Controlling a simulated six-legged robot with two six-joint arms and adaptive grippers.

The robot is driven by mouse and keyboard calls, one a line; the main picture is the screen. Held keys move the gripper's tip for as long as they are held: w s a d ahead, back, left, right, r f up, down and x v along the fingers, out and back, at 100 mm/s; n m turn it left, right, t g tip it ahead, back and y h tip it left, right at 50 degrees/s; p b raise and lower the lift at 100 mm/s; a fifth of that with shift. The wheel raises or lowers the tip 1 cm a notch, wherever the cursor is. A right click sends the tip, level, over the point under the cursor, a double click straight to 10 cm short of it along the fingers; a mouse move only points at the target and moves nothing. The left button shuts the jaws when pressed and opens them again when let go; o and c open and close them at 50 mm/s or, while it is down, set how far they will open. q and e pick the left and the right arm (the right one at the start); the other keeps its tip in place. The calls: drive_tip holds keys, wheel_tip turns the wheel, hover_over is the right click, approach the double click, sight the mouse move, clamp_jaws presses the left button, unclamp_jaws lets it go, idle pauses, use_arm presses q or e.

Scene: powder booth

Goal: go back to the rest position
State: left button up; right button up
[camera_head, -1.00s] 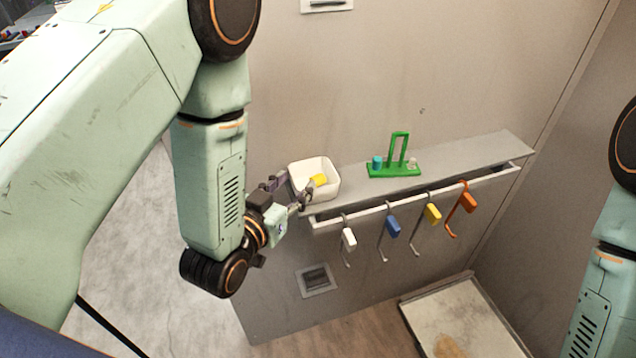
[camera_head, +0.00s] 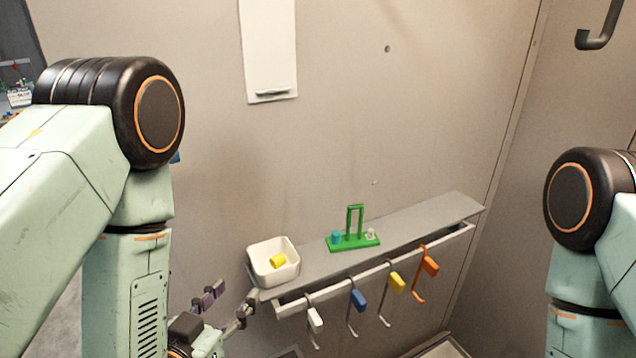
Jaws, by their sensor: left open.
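My left gripper (camera_head: 226,307) is open and empty, low in the view, just to the left of and below the white bin. One finger is close to the bin's front corner; I cannot tell whether they touch. My right arm shows at the right edge, but its gripper is out of view.
The white bin (camera_head: 259,273) sits on the left end of a grey shelf (camera_head: 430,214) and holds a yellow piece (camera_head: 278,260). A green stand (camera_head: 353,242) with a blue-green piece (camera_head: 336,237) is on the shelf. White, blue, yellow and orange tagged hooks (camera_head: 428,265) hang from the rail below.

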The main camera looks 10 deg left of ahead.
use_arm(q)
drive_tip(key=s+a+f+n+g+y+b, duration=0.1)
drive_tip(key=s+f+g+b, duration=0.3)
drive_tip(key=f, duration=0.6)
drive_tip(key=s+a+f+g+y+b, duration=0.15)
drive_tip(key=s+f+g, duration=0.35)
drive_tip(key=f, duration=0.6)
drive_tip(key=s+f+g+b, duration=0.1)
drive_tip(key=s+f+g, duration=0.2)
drive_tip(key=s, duration=0.4)
drive_tip(key=s+a+f+n+g+b, duration=0.1)
drive_tip(key=s+f+g, duration=0.2)
drive_tip(key=s+f, duration=0.2)
drive_tip(key=s, duration=0.3)
drive_tip(key=shift+a+f+b, duration=0.25)
drive_tip(key=shift+b, duration=0.05)
